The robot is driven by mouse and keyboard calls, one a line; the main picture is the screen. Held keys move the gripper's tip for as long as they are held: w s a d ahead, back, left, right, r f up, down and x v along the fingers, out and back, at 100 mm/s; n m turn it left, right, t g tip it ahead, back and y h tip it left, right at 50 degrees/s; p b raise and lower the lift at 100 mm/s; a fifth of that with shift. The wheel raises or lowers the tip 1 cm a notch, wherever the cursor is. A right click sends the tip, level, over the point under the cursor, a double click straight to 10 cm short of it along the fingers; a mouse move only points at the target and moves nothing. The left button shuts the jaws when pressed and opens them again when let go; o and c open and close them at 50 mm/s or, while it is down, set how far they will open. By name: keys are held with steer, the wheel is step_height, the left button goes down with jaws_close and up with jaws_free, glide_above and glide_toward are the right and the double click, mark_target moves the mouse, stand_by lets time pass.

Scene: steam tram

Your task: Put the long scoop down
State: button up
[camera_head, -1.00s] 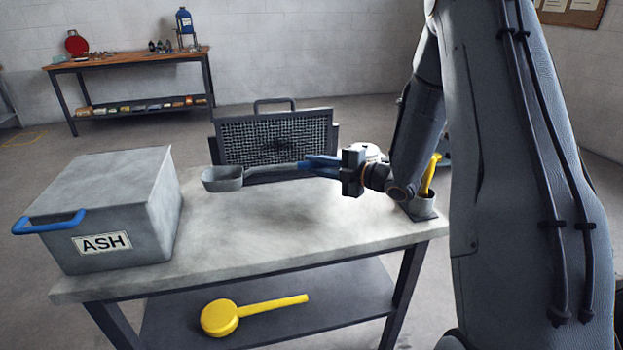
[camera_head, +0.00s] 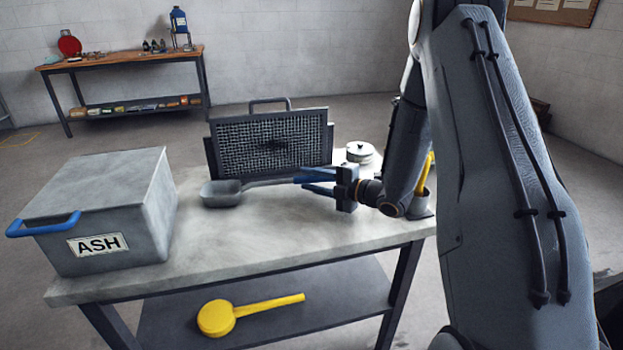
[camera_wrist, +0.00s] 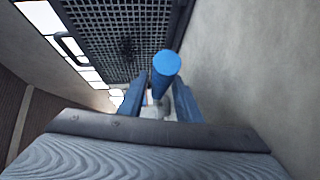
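The long scoop, with a grey bowl (camera_head: 221,193) and a long thin handle, lies on the grey worktable (camera_head: 270,235) in front of the mesh panel. Its handle points right, and its blue end (camera_wrist: 166,64) shows between my fingers in the wrist view. My gripper (camera_head: 316,181) is at the handle's end, low over the table. Its two blue fingers are spread apart, one on each side of the handle, with gaps visible in the wrist view (camera_wrist: 159,98). Part of the handle's end is hidden by the fingers.
A grey ASH box (camera_head: 110,210) with a blue handle stands at the left. The mesh panel (camera_head: 270,140) stands behind the scoop. A lidded pot (camera_head: 360,152) and a holder with a yellow handle (camera_head: 427,172) are at the right. A yellow ladle (camera_head: 217,318) lies below. The front tabletop is clear.

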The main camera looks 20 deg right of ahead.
steer(key=shift+o, duration=0.2)
steer(key=shift+r, duration=0.1)
steer(key=shift+r, duration=0.2)
steer(key=b+v, duration=0.1)
steer(key=v, duration=0.6)
steer(key=shift+s+d, duration=0.15)
steer(key=shift+s, duration=0.05)
stand_by(0.6)
